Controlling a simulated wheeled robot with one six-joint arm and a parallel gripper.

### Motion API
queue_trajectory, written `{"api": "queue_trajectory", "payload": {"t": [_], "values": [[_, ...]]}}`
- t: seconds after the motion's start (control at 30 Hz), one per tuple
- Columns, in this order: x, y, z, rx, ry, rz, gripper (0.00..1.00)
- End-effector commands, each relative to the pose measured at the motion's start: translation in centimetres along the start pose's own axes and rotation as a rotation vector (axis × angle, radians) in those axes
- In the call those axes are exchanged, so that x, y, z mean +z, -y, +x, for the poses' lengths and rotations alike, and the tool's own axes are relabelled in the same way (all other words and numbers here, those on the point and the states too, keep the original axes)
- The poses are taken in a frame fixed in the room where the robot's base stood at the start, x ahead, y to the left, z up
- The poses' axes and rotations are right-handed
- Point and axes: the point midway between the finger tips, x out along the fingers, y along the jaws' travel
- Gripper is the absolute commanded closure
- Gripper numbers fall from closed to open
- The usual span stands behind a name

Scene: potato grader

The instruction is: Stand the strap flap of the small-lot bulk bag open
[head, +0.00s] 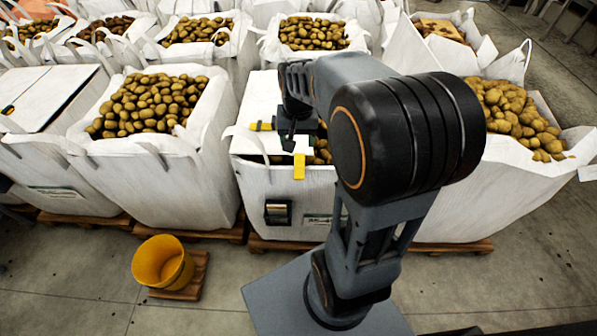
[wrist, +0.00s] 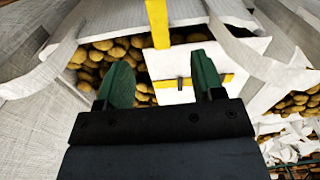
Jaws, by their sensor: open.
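The small-lot bulk bag (head: 255,183) is the white bag in the middle of the head view, partly hidden behind my arm. A small dark piece sits near the crossing. In the head view a yellow strap end (head: 299,166) hangs over the bag's front edge. My gripper (wrist: 163,82) is open, with its green fingers apart on either side of the strap line. I cannot tell whether they touch the flap.
Open potato bags stand to the left (head: 150,180) and right (head: 505,190), close beside this bag. White handle loops (wrist: 50,60) stick up around the opening. A yellow bucket (head: 163,262) stands on a small pallet in front. The floor at front left is otherwise clear.

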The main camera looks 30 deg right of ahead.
Motion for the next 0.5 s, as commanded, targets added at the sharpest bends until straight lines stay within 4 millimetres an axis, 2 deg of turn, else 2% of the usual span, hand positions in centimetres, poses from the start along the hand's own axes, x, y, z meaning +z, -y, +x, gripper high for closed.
{"api": "queue_trajectory", "payload": {"t": [0.13,0.27,0.5], "values": [[-0.9,-0.5,1.9,0.008,0.025,0.040,0.38],[-0.8,-0.5,3.9,0.009,0.029,0.043,0.38],[-0.7,-0.4,8.7,0.008,0.029,0.038,0.38]]}}
